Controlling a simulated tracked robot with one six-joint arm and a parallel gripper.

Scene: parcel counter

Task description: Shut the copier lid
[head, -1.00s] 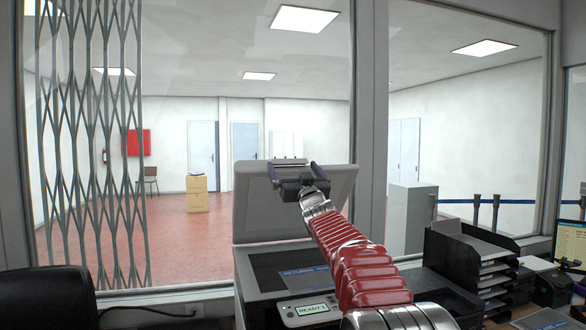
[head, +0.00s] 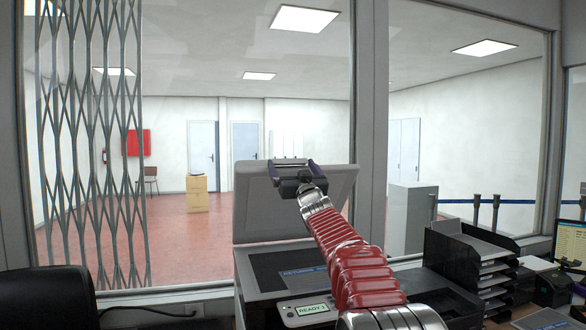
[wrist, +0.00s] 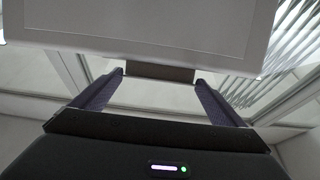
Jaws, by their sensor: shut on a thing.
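The copier (head: 245,285) stands on the counter at the lower middle of the head view, with a lit "READY" display on its front panel. Its grey lid (head: 255,207) is raised steeply, and it also shows across the top of the wrist view (wrist: 150,42). A handle (head: 289,160) sits at the lid's upper edge. In the wrist view the handle (wrist: 160,72) is a dark bar between the two finger ends. My gripper (head: 291,166) is at that edge, shut on the lid handle. My arm hides part of the lid and copier bed.
A black tray stack (head: 470,262) stands right of the copier, with a monitor (head: 571,243) farther right. A glass window with a folding metal grille (head: 90,130) is behind the counter. A dark chair back (head: 45,297) is at the lower left.

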